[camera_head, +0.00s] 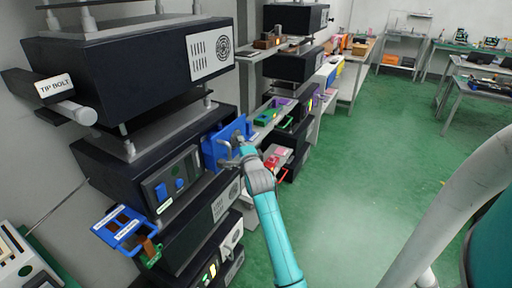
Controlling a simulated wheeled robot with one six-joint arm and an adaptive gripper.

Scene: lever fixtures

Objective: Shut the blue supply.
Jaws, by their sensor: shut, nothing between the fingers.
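A blue fixture plate (211,153) stands upright at the front of the middle rack, at picture centre-left. A grey lever or fitting seems to be on it, but my gripper (234,147) covers part of it. My gripper is at the right part of this plate, and its fingers are shut with nothing between them. I cannot tell whether the fingers touch the plate or lever. A second blue piece, a frame (121,226) with small white labels, juts out at lower left. Its label text is too small to read, and I cannot tell which blue part is the supply.
Black rack units (130,62) fill the left side. A label reading TIP BOLT (55,86) hangs above a grey rod (77,113). A red handle (276,172) lies just right of my gripper. Green floor (345,190) is clear at right; benches stand farther back.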

